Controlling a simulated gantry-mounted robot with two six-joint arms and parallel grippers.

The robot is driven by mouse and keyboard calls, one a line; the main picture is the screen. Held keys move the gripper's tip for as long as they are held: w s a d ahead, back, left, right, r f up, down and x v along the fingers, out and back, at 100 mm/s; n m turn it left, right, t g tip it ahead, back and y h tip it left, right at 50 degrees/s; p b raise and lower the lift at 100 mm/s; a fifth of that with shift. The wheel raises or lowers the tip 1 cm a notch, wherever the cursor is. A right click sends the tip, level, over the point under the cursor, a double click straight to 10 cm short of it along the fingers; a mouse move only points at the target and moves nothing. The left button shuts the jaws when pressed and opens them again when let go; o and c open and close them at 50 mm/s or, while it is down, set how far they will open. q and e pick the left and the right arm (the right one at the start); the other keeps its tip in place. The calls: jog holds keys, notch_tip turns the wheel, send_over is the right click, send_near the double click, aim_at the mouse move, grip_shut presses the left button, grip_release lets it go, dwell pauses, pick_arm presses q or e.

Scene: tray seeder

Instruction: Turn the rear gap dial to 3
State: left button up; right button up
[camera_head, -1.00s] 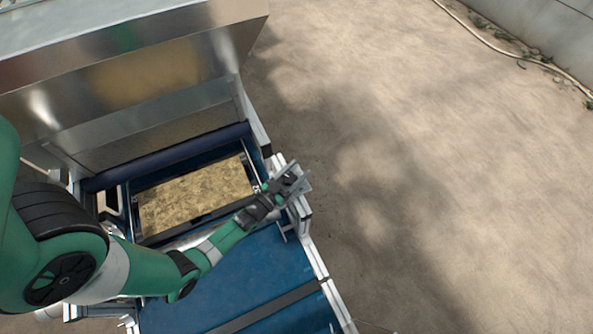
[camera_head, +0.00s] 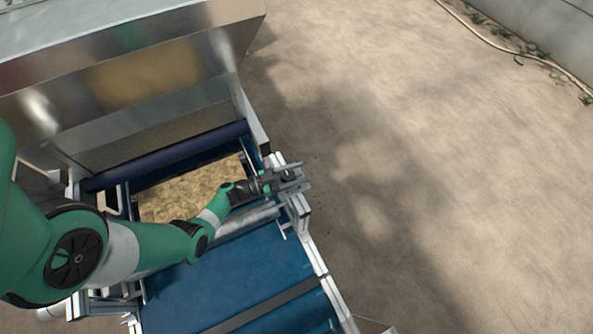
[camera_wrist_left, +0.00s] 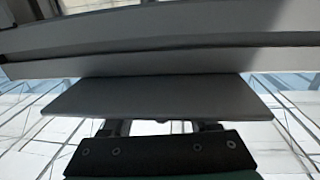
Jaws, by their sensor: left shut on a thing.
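My left gripper (camera_head: 289,178) is at the machine's right side rail in the head view, with its two grey fingers pointing right. It is shut on a small dark thing between the fingers, which I take to be the rear gap dial. The fingers hide most of it, so its pointer and numbers cannot be read. In the left wrist view, grey bars and a flat grey plate fill the middle, and no dial face shows. My right gripper is not in view.
A metal hopper (camera_head: 130,75) rises at the upper left. Below it, a tray of brown soil (camera_head: 190,188) lies in the machine, partly covered by my left arm. The blue belt (camera_head: 225,275) in front is bare. Open ground (camera_head: 450,200) lies to the right.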

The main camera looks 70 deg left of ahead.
pick_arm(q)
jog(key=m+h, duration=0.1)
jog(key=m+h+b, duration=0.1)
jog(key=h, duration=0.1)
jog(key=shift+d+f+g, duration=0.15)
jog(key=shift+f+g, duration=0.05)
jog(key=shift+g, duration=0.1)
jog(key=m+g+h+b, duration=0.1)
jog(key=m+h+b, duration=0.1)
jog(key=h+b, duration=0.1)
jog(key=d+m+g+h+b, duration=0.1)
jog(key=m+g+h+b, duration=0.1)
jog(key=h+b, duration=0.1)
jog(key=s+m+g+h+b, duration=0.1)
jog(key=m+g+h+b, duration=0.1)
jog(key=h, duration=0.1)
jog(key=shift+d+m+b, duration=0.3)
jog(key=shift+b, duration=0.1)
jog(key=shift+s+d+r+m+g+h+b, duration=0.1)
jog(key=shift+m+g+h+b, duration=0.3)
jog(key=shift+g+b, duration=0.1)
jog(key=shift+s+d+r+m+g+h+b, duration=0.1)
jog(key=shift+m+g+h+b, duration=0.3)
jog(key=shift+g+b, duration=0.1)
jog(key=shift+r, duration=0.1)
jog(key=o, duration=1.4)
jog(key=shift+w, duration=0.1)
jog(key=shift+c, duration=0.2)
